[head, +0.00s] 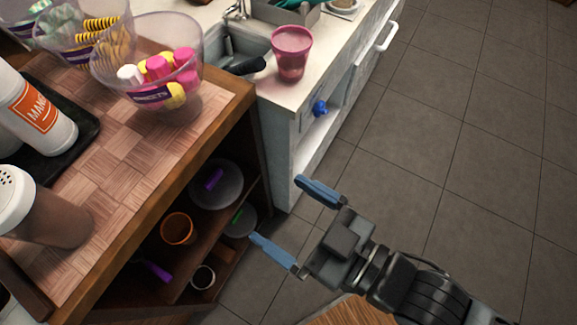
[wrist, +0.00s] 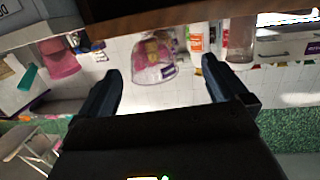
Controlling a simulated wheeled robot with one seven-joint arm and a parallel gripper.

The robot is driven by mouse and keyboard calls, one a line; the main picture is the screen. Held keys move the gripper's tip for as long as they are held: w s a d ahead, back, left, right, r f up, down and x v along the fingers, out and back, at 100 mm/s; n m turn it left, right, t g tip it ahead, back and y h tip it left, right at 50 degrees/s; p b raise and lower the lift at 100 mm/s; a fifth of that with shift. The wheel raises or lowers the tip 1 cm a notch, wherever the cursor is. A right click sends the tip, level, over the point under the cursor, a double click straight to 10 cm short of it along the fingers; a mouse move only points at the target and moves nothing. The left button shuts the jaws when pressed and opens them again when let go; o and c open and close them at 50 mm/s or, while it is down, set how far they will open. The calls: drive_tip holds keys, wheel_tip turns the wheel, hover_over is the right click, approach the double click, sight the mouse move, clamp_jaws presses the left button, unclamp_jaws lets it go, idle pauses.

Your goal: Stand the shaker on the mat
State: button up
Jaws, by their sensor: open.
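The shaker (head: 45,215), brown inside with a white perforated lid, stands upright on the wooden counter at the left edge of the head view. It also shows at the upper right of the wrist view (wrist: 240,40). A dark mat (head: 88,112) lies beyond it, with a white mango bottle (head: 45,112) standing on it. My gripper (head: 276,208) is open and empty, with blue fingertips. It is to the right of the counter, over the floor and well apart from the shaker. The wrist view shows nothing between its fingers (wrist: 162,82).
A clear bowl of pink, white and yellow sweets (head: 150,70) stands near the counter's right corner, with other bowls behind. Open shelves (head: 215,255) hold bowls and plates below. A pink cup (head: 291,52) stands on the white counter by the sink. The tiled floor at right is clear.

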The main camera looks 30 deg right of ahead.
drive_tip(key=s+d+r+m+h, duration=0.2)
drive_tip(key=s+d+h, duration=0.1)
drive_tip(key=s+d, duration=0.3)
drive_tip(key=s+d+r+m+h, duration=0.2)
drive_tip(key=s+d+m+h, duration=0.1)
drive_tip(key=s+d, duration=0.4)
drive_tip(key=shift+s+h, duration=0.5)
drive_tip(key=shift+s, duration=0.3)
drive_tip(key=shift+d, duration=0.1)
drive_tip(key=shift+c, duration=0.5)
idle(0.9)
